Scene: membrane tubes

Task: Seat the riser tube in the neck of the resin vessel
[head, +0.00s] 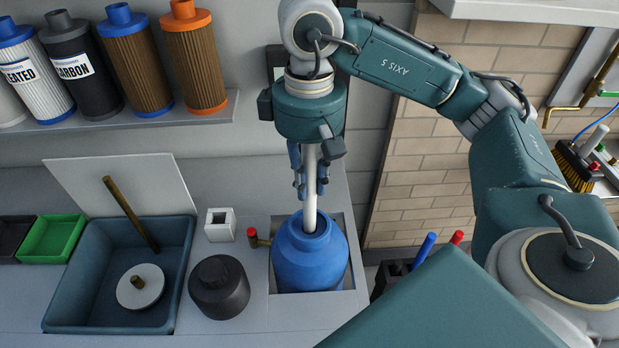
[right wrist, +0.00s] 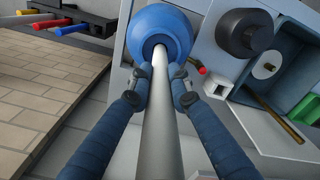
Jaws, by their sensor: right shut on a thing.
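The blue resin vessel (head: 310,257) stands in a square recess in the grey counter, its round neck facing up. The white riser tube (head: 310,190) is upright, with its lower end inside the neck opening. My right gripper (head: 311,190) points down above the vessel and is shut on the tube. In the right wrist view, the gripper fingers (right wrist: 163,82) close on both sides of the tube (right wrist: 160,130), which runs into the neck of the vessel (right wrist: 160,32). How deep the tube sits is hidden inside the vessel. My left gripper is not in view.
A black lidded vessel (head: 219,287) and a white square block (head: 219,225) stand left of the vessel. A blue-grey basin (head: 60,300) holds a white disc and a brown rod. Filter cartridges stand on a shelf (head: 150,122) behind. A red-tipped brass fitting (head: 254,238) is close to the vessel.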

